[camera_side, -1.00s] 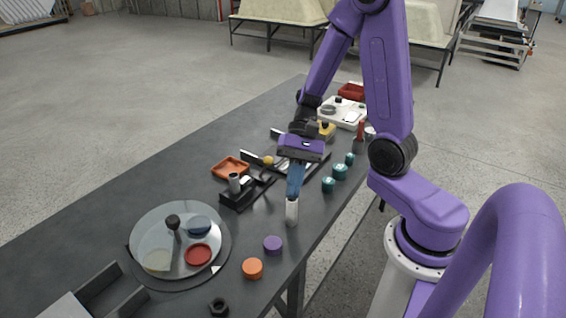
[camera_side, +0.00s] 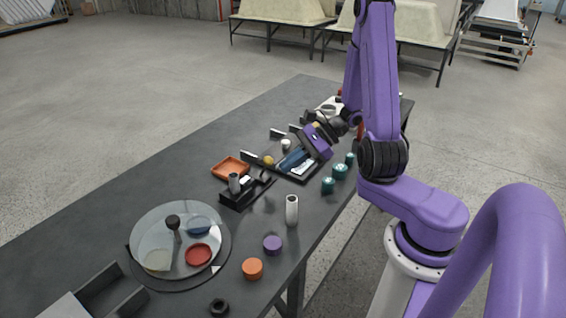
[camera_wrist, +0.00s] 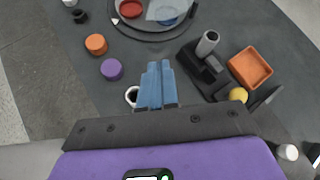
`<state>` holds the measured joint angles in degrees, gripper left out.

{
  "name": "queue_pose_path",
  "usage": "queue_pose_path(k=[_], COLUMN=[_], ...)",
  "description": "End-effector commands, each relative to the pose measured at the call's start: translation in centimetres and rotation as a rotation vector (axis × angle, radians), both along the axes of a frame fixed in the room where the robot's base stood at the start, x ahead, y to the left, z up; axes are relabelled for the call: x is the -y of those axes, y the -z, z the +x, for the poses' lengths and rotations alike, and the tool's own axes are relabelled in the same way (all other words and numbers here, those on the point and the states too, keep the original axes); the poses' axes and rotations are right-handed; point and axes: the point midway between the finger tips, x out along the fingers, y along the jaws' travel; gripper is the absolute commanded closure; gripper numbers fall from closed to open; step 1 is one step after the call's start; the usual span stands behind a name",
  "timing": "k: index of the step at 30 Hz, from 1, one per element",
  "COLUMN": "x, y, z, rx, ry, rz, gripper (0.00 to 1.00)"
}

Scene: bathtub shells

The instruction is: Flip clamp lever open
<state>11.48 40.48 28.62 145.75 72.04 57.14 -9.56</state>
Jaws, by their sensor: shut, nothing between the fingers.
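The clamp (camera_side: 240,197) is a black base with an upright grey cylinder on its left and a dark arm on its right, on the table left of my gripper. The clamp also shows in the wrist view (camera_wrist: 202,70), up and right of the fingertips. I cannot tell exactly which part is the lever. My gripper (camera_side: 284,166), with blue fingers, is tilted with the fingers pointing down and left, over the black tray area. In the wrist view its fingers (camera_wrist: 158,66) are together and empty, apart from the clamp.
A white tube (camera_side: 292,210) stands in front. An orange tray (camera_side: 230,167) and a yellow ball (camera_side: 268,160) are near the clamp. Teal pieces (camera_side: 340,171) line the right edge. A round glass plate (camera_side: 180,240), an orange puck (camera_side: 252,268) and a purple puck (camera_side: 272,244) stand nearer.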

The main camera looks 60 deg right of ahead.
Motion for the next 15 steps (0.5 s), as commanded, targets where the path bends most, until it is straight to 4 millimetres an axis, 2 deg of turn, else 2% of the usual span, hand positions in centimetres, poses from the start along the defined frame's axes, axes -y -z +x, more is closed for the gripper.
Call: queue_pose_path(k=[8, 15], x=[4.2, 7.7], y=[1.3, 2.5], z=[-0.4, -1.8], rx=[-0.026, -0.042], ry=[0.334, 0.612], rz=[0.077, 0.140], gripper=[1.00, 1.00])
